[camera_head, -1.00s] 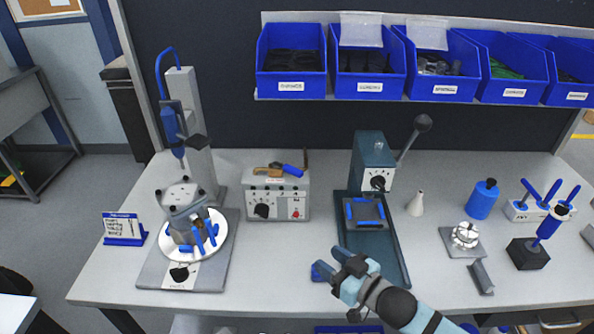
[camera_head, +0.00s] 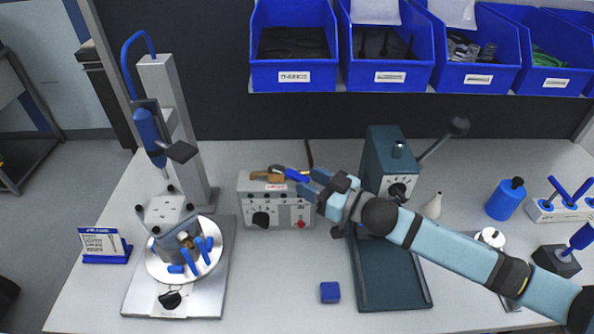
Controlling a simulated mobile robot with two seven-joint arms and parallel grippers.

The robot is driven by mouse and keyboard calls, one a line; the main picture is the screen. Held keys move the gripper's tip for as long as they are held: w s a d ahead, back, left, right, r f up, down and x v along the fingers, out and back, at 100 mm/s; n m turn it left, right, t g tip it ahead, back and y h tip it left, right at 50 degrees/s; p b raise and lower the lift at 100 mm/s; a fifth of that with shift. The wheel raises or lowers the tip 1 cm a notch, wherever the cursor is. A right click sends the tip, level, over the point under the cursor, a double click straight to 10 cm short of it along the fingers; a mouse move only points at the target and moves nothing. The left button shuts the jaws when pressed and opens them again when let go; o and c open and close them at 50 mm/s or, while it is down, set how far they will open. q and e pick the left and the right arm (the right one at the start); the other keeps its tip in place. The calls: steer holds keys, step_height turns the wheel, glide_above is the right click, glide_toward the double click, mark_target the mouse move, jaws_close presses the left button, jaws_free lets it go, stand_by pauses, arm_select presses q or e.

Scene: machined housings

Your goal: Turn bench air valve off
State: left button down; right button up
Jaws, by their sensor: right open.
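The bench air valve is a brass body (camera_head: 265,177) with a blue lever (camera_head: 290,173), on top of a grey control box (camera_head: 275,209) at the back of the bench. The lever points right, roughly in line with the body. My right gripper (camera_head: 312,183) is open at the box's right end, with its fingertips close to the lever's free end. I cannot tell whether they touch it. My right arm comes in from the lower right. My left gripper is not in view.
A press (camera_head: 383,165) stands just right of the gripper, partly behind my arm. A fixture with a grey housing (camera_head: 169,213) and a hanging blue screwdriver (camera_head: 148,128) is at the left. A small blue block (camera_head: 330,292) lies in front. Blue bins (camera_head: 293,76) hang above.

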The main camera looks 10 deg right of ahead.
mark_target(289, 173)
steer(key=x, duration=0.4)
steer(key=shift+w, duration=0.1)
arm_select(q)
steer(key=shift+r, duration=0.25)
arm_select(e)
jaws_close()
steer(key=shift+f, duration=0.1)
